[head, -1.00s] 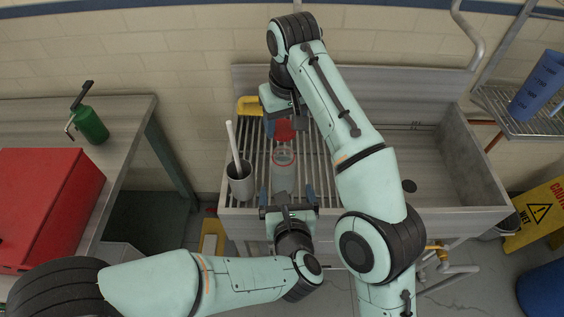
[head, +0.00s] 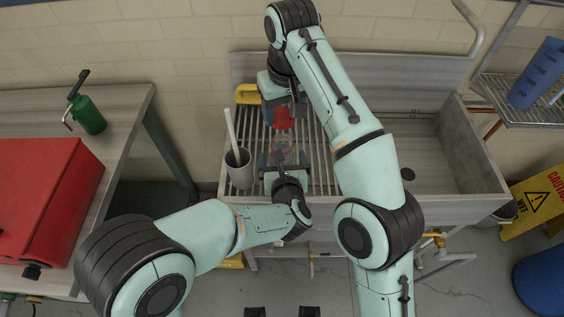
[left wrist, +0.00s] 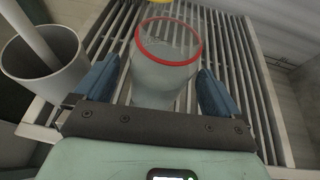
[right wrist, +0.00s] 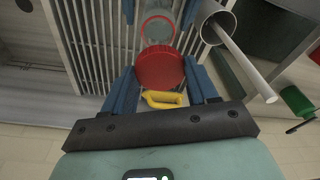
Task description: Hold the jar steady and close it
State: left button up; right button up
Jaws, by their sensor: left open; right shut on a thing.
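The clear jar with a red rim ring (left wrist: 165,72) stands upright on the slatted rack, its mouth uncovered; it also shows in the head view (head: 283,145). My left gripper (head: 285,158) is open, with its blue fingers on either side of the jar's body; gaps show between fingers and glass in the left wrist view (left wrist: 168,90). My right gripper (head: 284,112) is shut on the red lid (right wrist: 160,68), holding it behind and above the jar. The lid also shows in the head view (head: 283,118).
A grey cup (head: 240,170) with a white stick stands just left of the jar. A yellow-handled thing (head: 248,94) lies behind on the rack. The sink basin (head: 440,165) at right is clear. A green dispenser (head: 88,115) and red box (head: 45,200) stand on the left table.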

pick_arm(q)
jog(key=shift+x, duration=1.25)
jog(key=shift+c, duration=0.3)
jog(key=c, duration=1.4)
jog(key=shift+c, duration=0.2)
pick_arm(e)
send_over(283, 135)
jog(key=s, duration=0.3)
jog(key=shift+w+f, duration=0.2)
jog(key=shift+f, duration=2.3)
jog(key=shift+f, duration=0.9)
jog(key=shift+f, duration=0.55)
